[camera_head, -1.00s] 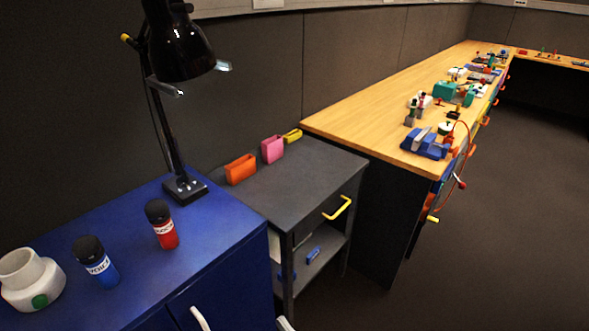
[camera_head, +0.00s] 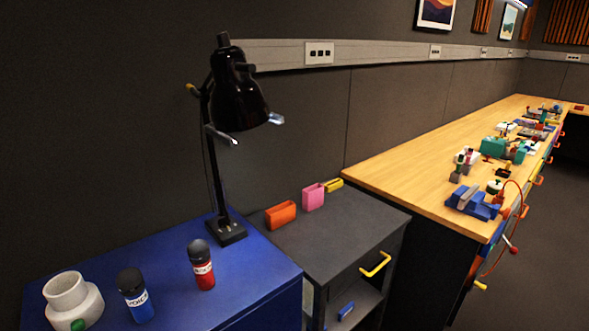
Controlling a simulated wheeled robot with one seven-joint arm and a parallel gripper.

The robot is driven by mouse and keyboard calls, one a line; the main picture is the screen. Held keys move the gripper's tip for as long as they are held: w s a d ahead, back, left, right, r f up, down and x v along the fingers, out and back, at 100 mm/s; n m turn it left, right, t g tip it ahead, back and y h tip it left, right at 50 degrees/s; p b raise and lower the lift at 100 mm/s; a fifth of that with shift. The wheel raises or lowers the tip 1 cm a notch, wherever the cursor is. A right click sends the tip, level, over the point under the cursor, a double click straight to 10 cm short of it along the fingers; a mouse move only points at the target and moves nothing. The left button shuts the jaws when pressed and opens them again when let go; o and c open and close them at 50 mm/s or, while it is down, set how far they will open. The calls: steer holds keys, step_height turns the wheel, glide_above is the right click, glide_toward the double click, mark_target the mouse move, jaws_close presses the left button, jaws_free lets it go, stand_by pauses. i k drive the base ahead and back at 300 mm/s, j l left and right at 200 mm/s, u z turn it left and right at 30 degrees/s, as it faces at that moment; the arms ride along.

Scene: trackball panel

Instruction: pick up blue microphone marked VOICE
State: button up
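The blue microphone (camera_head: 136,296) stands upright on the blue cabinet top (camera_head: 256,270) at the lower left of the head view. It has a black head and a white label that seems to read VOICE. A red microphone (camera_head: 202,266) with a black head and a white label stands upright to its right. A white round holder (camera_head: 72,299) with a green spot stands to its left, apart from it. My gripper is not in view.
A black desk lamp (camera_head: 234,92) stands behind the microphones on the cabinet. A dark grey drawer unit (camera_head: 330,232) with orange, pink and yellow holders stands to the right. A long wooden bench (camera_head: 420,165) carries many small devices. The cabinet's front right area is clear.

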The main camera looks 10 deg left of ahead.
mark_target(130, 282)
steer(key=j+u, duration=0.15)
steer(key=u, duration=1)
